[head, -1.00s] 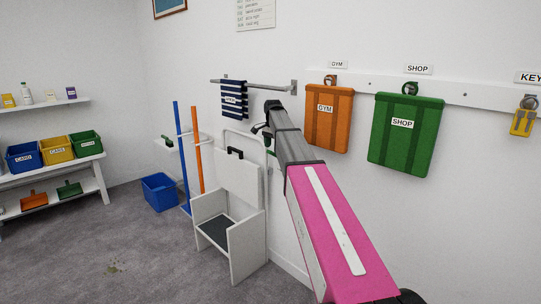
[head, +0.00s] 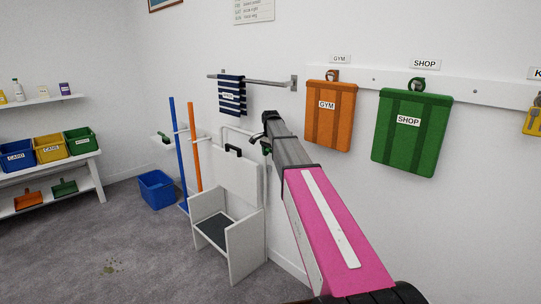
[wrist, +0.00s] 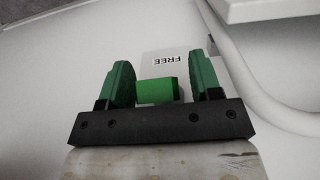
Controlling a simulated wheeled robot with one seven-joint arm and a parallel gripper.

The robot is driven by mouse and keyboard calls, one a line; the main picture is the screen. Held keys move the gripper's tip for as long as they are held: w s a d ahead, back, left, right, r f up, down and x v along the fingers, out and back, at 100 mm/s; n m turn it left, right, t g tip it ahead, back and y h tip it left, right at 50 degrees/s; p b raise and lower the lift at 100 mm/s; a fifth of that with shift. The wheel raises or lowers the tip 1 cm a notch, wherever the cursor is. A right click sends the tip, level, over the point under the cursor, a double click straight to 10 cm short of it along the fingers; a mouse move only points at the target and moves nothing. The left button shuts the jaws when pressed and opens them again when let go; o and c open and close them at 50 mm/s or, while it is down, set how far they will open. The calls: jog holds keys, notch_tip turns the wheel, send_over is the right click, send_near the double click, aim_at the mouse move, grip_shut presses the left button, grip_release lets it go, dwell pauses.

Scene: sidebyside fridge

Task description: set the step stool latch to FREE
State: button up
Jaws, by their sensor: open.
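The step stool (head: 228,225) is white with a dark tread and stands against the wall in the head view. My gripper (wrist: 163,76) has green fingers, open and apart, one on each side of a bright green block (wrist: 156,91) in the wrist view. The block looks like the latch's handle. It lies between the fingers, with a visible gap to the right finger; contact on the left is unclear. A white plate lettered FREE (wrist: 167,58) is just beyond the block. In the head view my arm hides the latch.
A towel rail with a striped towel (head: 232,95) is above the stool. An orange GYM bag (head: 330,115) and a green SHOP bag (head: 411,132) hang to the right. Blue and orange poles (head: 195,150) and a blue bin (head: 157,189) are left. The floor (head: 110,250) in front is mostly clear.

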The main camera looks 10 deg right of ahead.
jog(key=shift+f, duration=0.1)
jog(key=shift+c, duration=0.3)
grip_shut()
jog(key=shift+s+a+f, duration=0.1)
notch_tip(320, 180, down, 6)
jog(key=d+t+h, duration=0.1)
jog(key=t+h, duration=0.7)
jog(key=h, duration=0.3)
jog(key=shift+w, duration=0.45)
